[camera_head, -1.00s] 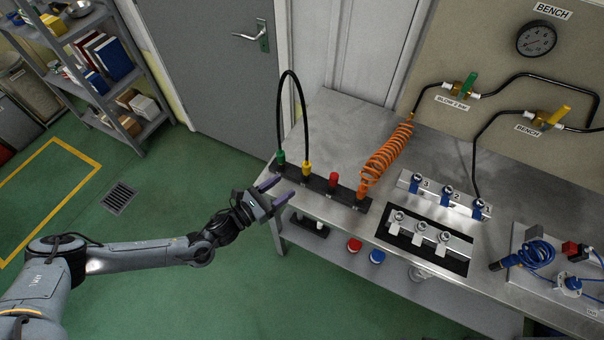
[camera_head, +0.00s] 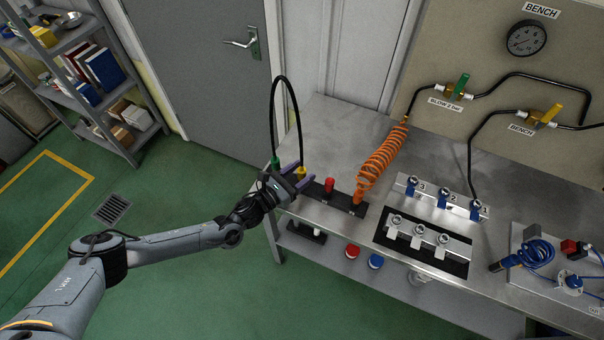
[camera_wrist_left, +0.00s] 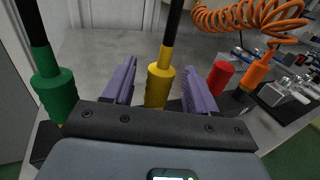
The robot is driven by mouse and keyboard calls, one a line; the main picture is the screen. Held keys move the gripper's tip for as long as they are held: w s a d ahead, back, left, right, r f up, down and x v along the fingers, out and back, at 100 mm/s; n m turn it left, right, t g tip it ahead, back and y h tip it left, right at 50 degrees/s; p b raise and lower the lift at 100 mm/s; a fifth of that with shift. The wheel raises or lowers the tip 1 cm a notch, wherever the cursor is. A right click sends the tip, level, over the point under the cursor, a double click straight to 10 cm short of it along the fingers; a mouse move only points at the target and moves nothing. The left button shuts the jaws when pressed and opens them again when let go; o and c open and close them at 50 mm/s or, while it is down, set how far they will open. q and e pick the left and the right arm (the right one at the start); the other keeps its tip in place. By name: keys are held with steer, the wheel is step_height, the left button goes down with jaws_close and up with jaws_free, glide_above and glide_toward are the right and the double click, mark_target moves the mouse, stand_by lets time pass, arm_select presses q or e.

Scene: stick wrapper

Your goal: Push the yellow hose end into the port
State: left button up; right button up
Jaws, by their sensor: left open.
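The yellow hose end (camera_head: 301,172) stands upright in the black holder strip (camera_head: 335,200) at the bench's left front. A black hose (camera_head: 286,79) arches from it to a green hose end (camera_head: 275,163). My left gripper (camera_head: 291,172) is at the yellow end. In the left wrist view the open purple fingers (camera_wrist_left: 160,85) stand on either side of the yellow end (camera_wrist_left: 158,85), with gaps showing on both sides. Numbered ports 3, 2 and 1 (camera_head: 444,197) sit on a metal block, with another row of ports (camera_head: 417,238) in front. My right gripper is not in view.
A red end (camera_head: 330,184) and an orange coiled hose (camera_head: 382,157) stand right of the yellow end in the strip. The green end (camera_wrist_left: 56,95) is close on the left. Blue hose coils (camera_head: 538,256) lie at the right. The bench's middle back is clear.

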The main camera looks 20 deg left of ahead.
arm_select(q)
steer(key=shift+w+d, duration=0.2)
steer(key=shift+w, duration=0.15)
steer(key=c, duration=1.1)
steer(key=shift+o, duration=0.2)
